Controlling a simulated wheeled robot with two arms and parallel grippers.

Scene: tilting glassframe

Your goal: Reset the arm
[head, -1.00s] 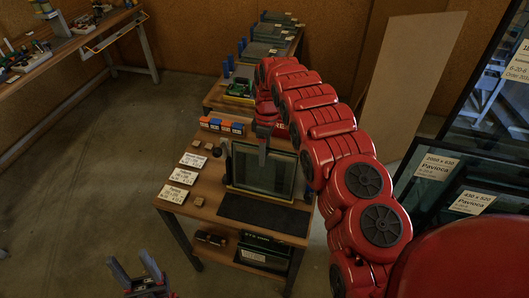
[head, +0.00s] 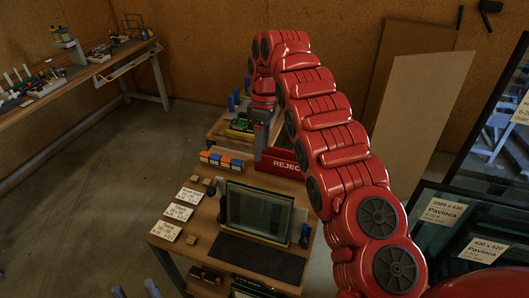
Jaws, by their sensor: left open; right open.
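The framed glass pane (head: 257,212) stands tilted between dark holders on the wooden table, behind a black mat (head: 262,256). My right arm crosses from the lower right, and its gripper (head: 262,150) is above and behind the pane, apart from it and holding nothing visible. Its fingers are seen nearly edge-on, so the gap is hard to see. My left gripper (head: 135,291) is at the bottom edge, in front of the table's left side. Only its blue-grey fingertips show, spread apart with nothing between them.
Three white label cards (head: 177,212) and small wooden blocks lie on the table's left. Orange and blue boxes (head: 222,160) stand at its back, near a red REJECT bin (head: 284,165). A tall board (head: 422,100) and large glass panes (head: 450,225) stand at right.

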